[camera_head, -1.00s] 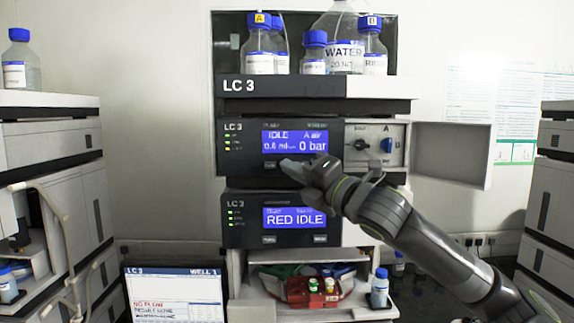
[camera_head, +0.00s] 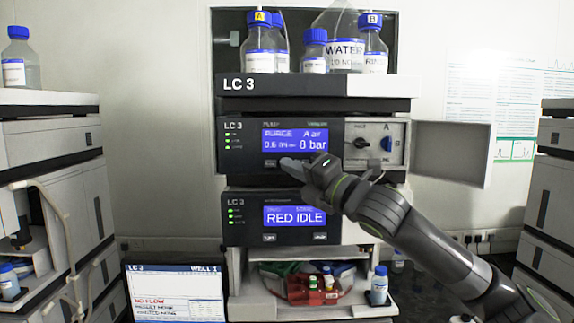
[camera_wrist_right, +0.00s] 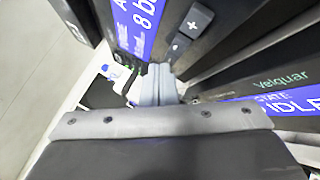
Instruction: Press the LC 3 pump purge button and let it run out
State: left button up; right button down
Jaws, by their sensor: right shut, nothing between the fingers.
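The LC 3 pump (camera_head: 250,135) is the upper module with a blue display (camera_head: 295,141), which reads PURGE, A air, 0.6 and 8 bar. A small dark button (camera_head: 270,164) sits below the display's left end. My right gripper (camera_head: 286,163) is shut and empty, its tips just right of that button at the panel. Whether they touch it cannot be told. In the right wrist view the closed fingers (camera_wrist_right: 158,82) point at the panel beside the display (camera_wrist_right: 138,20). My left gripper is not in view.
Below is a second LC 3 module (camera_head: 240,235) reading RED IDLE. Bottles with blue caps (camera_head: 314,52) stand on the top tray. An open door (camera_head: 450,155) juts right of the pump, beside a valve knob (camera_head: 387,144). A monitor (camera_head: 175,295) stands lower left.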

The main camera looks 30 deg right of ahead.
jog(key=shift+s+a, duration=0.35)
jog(key=shift+s, duration=0.3)
jog(key=shift+b, duration=0.3)
jog(key=s+a, duration=0.1)
jog(key=s+b, duration=0.1)
jog(key=s+a+b, duration=0.1)
jog(key=s, duration=0.1)
jog(key=shift+s+a, duration=0.1)
jog(key=shift+a, duration=0.25)
